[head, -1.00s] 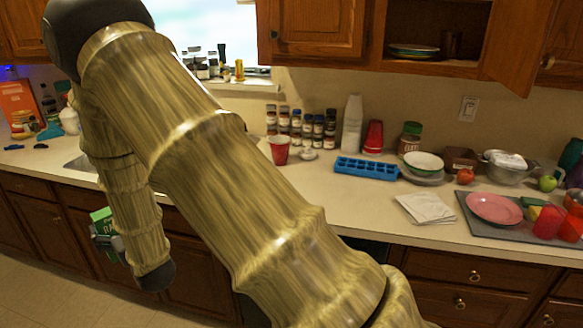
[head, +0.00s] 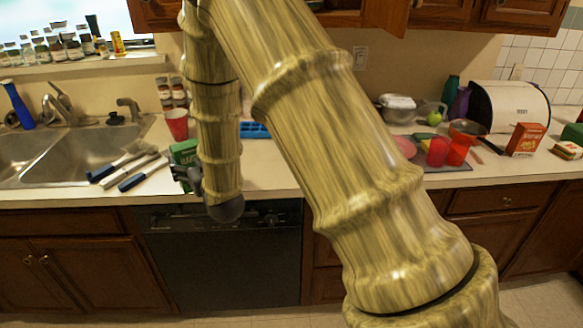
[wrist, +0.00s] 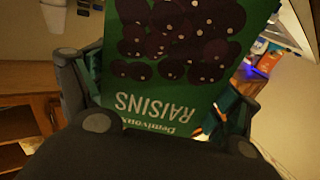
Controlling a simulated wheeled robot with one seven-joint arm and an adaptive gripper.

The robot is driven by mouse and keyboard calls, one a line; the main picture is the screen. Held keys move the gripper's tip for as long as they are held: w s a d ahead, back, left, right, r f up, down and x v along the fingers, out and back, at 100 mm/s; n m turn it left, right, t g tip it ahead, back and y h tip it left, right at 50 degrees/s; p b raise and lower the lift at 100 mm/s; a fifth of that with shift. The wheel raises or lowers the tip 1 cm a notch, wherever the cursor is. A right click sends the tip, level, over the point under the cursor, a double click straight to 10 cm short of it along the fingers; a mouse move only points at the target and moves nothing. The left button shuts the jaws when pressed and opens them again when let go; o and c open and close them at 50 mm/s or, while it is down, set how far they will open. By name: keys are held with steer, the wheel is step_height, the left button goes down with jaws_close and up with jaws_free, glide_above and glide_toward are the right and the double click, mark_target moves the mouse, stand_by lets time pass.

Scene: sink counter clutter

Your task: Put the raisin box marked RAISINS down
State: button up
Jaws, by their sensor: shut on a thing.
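The raisin box is green with dark raisins printed on it. In the wrist view the raisin box (wrist: 180,60) fills the middle, with RAISINS upside down, between the two fingers of my gripper (wrist: 165,120). My gripper is shut on it. I cannot tell how high the box is above the counter.
Several brushes (head: 128,165) lie on the counter (head: 268,178) left of the box, beside the sink (head: 75,155). A red cup (head: 177,124) stands behind the box. A blue ice tray (head: 255,130) is partly hidden by my arm. Bare counter shows right of my forearm.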

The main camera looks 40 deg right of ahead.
steer(key=s+d+m+h+b, duration=0.1)
steer(key=s+d+b, duration=0.6)
steer(key=d, duration=0.5)
steer(key=s+d+m+h+b, duration=0.1)
steer(key=s+d+b, duration=0.5)
steer(key=d, duration=0.6)
steer(key=shift+w+d+f+p, duration=0.35)
steer(key=shift+w+d+f, duration=0.55)
steer(key=shift+w, duration=1.55)
steer(key=shift+w+d+f+p, duration=0.3)
steer(key=shift+w+d+f, duration=0.6)
steer(key=shift+w, duration=1.5)
steer(key=shift+w+d+f+p, duration=0.35)
steer(key=shift+w+d+f, duration=0.55)
steer(key=shift+w, duration=1.55)
steer(key=shift+f, duration=0.1)
steer(key=o, duration=1)
steer(key=shift+d, duration=0.1)
steer(key=shift+c, duration=0.2)
